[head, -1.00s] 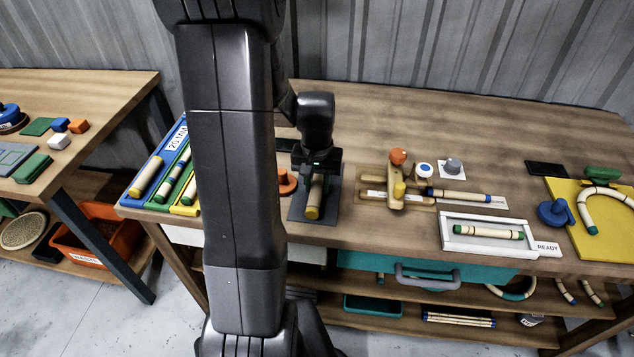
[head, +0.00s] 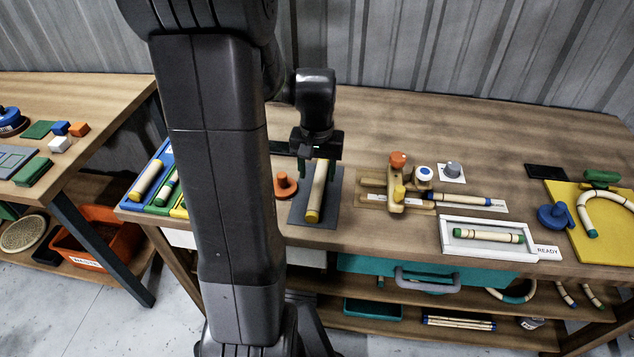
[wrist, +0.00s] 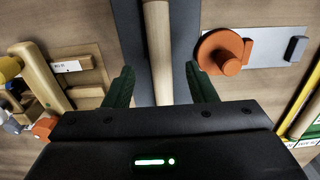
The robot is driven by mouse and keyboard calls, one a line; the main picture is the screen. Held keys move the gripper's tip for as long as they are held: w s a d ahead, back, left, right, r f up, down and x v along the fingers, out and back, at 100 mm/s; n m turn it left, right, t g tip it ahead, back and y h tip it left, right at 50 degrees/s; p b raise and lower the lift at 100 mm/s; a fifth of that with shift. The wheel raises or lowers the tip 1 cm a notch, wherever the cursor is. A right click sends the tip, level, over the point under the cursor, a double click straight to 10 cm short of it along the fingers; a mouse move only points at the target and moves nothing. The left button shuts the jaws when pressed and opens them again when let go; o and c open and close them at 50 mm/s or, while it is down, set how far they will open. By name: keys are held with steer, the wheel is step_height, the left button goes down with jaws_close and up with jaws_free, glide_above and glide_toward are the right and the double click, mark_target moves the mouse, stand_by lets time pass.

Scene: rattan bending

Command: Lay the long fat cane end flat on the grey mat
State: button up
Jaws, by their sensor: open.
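The long fat cane (head: 319,191), pale with a yellow end, lies along the grey mat (head: 299,208) on the bench. In the wrist view the cane (wrist: 158,55) runs over the grey mat (wrist: 183,40) between my finger tips. My gripper (head: 318,168) is open above the cane, one green finger to each side of it. The wrist view shows the two fingers (wrist: 162,88) spread apart, with a gap between each finger and the cane. The far end of the cane is hidden behind my gripper in the head view.
An orange knob (head: 285,186) stands just left of the mat. A wooden jig (head: 397,185) with orange and yellow knobs stands to the right. Further right are a white tray (head: 447,245) with a cane and a yellow board (head: 600,250). A cane rack (head: 160,159) is at left.

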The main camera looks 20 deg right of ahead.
mark_target(317, 188)
step_height(317, 188, up, 6)
steer(key=shift+r, duration=0.15)
